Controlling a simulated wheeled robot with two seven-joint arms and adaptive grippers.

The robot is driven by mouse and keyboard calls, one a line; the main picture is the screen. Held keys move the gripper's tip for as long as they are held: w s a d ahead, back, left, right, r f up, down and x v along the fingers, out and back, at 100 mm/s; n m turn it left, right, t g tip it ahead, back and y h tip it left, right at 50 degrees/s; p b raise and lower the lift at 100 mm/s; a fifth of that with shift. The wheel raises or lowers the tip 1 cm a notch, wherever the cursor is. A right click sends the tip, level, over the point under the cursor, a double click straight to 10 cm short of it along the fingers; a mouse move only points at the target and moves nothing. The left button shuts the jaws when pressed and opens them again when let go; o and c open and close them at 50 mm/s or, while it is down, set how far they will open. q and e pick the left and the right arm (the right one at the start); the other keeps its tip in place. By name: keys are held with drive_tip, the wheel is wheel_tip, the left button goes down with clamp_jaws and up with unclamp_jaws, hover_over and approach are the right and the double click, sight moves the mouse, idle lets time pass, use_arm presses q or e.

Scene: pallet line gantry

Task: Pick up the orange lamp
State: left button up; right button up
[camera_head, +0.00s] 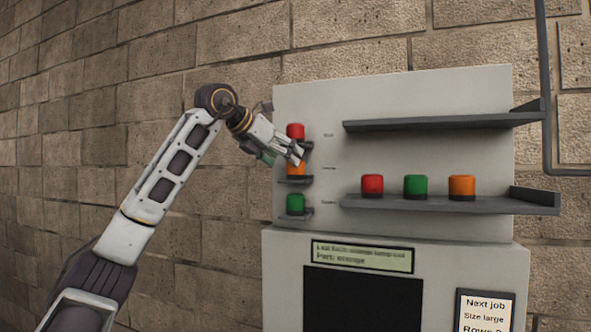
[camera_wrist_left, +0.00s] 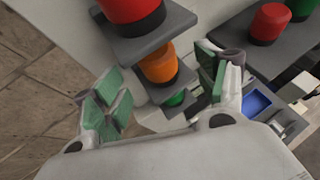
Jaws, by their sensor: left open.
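An orange lamp (camera_head: 296,169) sits on the middle small bracket at the left of the grey panel, below a red lamp and above a green one. It is partly hidden by my left gripper (camera_head: 287,158), which is open beside it. In the left wrist view the orange lamp (camera_wrist_left: 160,65) shows between and beyond the open green-padded fingers of my left gripper (camera_wrist_left: 153,85); I see no contact. A second orange lamp (camera_head: 461,187) stands at the right on the lower long shelf. My right gripper is not in view.
A red lamp (camera_head: 295,131) sits just above and a green lamp (camera_head: 295,204) below on small brackets. The lower long shelf (camera_head: 480,204) also holds a red lamp (camera_head: 372,184) and a green lamp (camera_head: 415,185). The upper shelf (camera_head: 440,121) is empty.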

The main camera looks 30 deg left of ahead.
sight(295, 169)
use_arm(q)
drive_tip(key=shift+w, duration=0.1)
idle(0.3)
drive_tip(key=shift+p+x, duration=0.7)
drive_tip(key=shift+x, duration=1.9)
drive_tip(key=shift+a, duration=0.15)
drive_tip(key=c, duration=1.1)
